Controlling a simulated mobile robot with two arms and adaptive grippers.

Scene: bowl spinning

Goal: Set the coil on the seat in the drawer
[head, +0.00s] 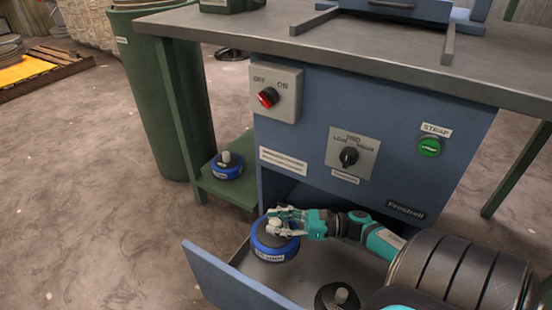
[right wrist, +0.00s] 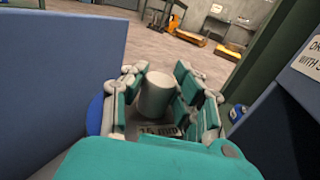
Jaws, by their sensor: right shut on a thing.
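The coil (head: 274,247), a blue ring with a pale label and dark top, is at the left end of the open drawer (head: 225,275). My right gripper (head: 284,219) is shut on the grey knob at its top. The right wrist view shows this knob (right wrist: 156,95) between the fingers, with a blue edge of the coil (right wrist: 95,115) at left. I cannot tell whether the coil touches the drawer floor. A dark round disc with a grey post (head: 338,297) stands farther right in the drawer, partly cut off; it may be the seat. My left gripper is not in view.
The blue cabinet (head: 400,185) stands above the drawer, with a red switch (head: 267,97), a black knob (head: 349,156) and a green button (head: 429,147). Another blue coil (head: 227,170) is on the green shelf (head: 210,185). A green bin (head: 160,100) stands behind.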

